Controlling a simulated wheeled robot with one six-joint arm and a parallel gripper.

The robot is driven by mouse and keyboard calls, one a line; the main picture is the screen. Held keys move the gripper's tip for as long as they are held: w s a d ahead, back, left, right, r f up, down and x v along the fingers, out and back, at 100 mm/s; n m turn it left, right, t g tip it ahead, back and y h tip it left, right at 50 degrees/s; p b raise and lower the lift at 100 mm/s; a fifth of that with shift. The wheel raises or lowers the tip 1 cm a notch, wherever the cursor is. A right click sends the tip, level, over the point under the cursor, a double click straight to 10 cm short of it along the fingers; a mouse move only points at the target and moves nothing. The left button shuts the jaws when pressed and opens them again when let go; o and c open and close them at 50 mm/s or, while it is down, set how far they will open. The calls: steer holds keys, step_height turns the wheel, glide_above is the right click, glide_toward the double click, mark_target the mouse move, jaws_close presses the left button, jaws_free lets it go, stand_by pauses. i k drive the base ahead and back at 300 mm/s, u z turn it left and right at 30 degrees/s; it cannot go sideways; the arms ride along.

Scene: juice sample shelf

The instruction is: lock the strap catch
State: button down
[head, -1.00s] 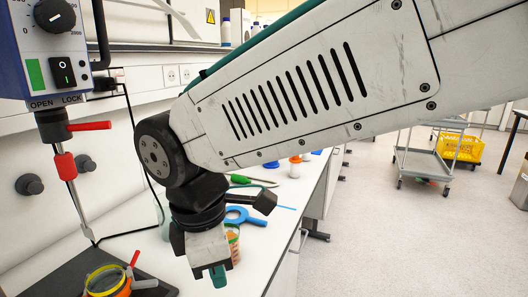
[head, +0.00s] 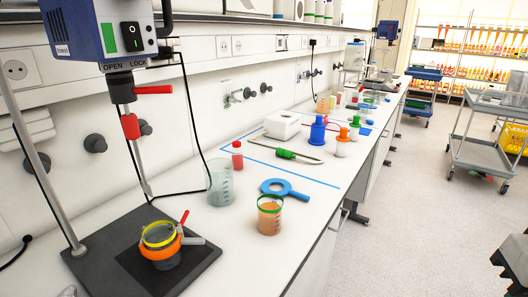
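A blue overhead stirrer (head: 85,30) stands at the left on a dark base plate (head: 105,262). An orange strap (head: 172,248) goes around a dark holder on that plate, with a yellow ring (head: 159,235) above it. A thin red lever (head: 184,217) sticks up from the strap's right side, tilted, and a grey tab (head: 193,241) points right below it. I cannot tell how the catch is seated. A larger red lever (head: 152,90) juts right from the shaft under the OPEN/LOCK label. My gripper is not in view.
A clear beaker (head: 220,183), an orange-filled cup (head: 269,214), a blue ring-shaped tool (head: 285,190) and a red-capped bottle (head: 237,156) stand or lie right of the plate. A black cable hangs behind it. Open floor and a grey cart (head: 478,155) lie to the right.

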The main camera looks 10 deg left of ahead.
mark_target(187, 212)
steer(key=u, duration=0.8)
steer(key=k, duration=1.3)
steer(key=z, duration=1.25)
steer(key=i, duration=2.25)
steer(key=u, duration=1)
steer(key=i, duration=0.7)
steer(key=u, duration=1)
steer(key=i, duration=0.3)
steer(key=u, duration=0.2)
